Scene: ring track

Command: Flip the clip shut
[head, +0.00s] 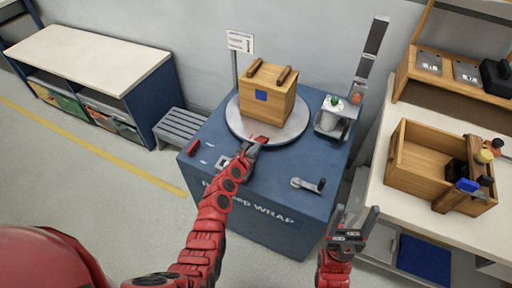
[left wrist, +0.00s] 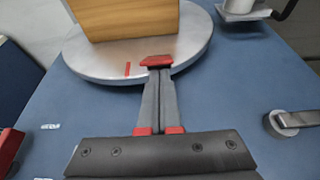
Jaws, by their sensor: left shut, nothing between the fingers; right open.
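A small red piece (left wrist: 156,61), which looks like the clip, is at the edge of the round grey turntable (left wrist: 190,55). It also shows in the head view (head: 262,139). My left gripper (head: 250,149) is shut and empty, its fingertips right at this red piece in the left wrist view (left wrist: 157,72). The fingers hide part of it, and I cannot tell whether it is touched or how far it is tilted. My right gripper (head: 354,214) is open and empty, in front of the blue cabinet's right side.
A wooden box (head: 267,92) stands on the turntable. The blue cabinet top (head: 270,175) carries a grey lever (head: 308,185) and a red block (head: 193,147). A post (head: 368,60) rises at the back right. A bench with an open wooden crate (head: 420,160) is at right.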

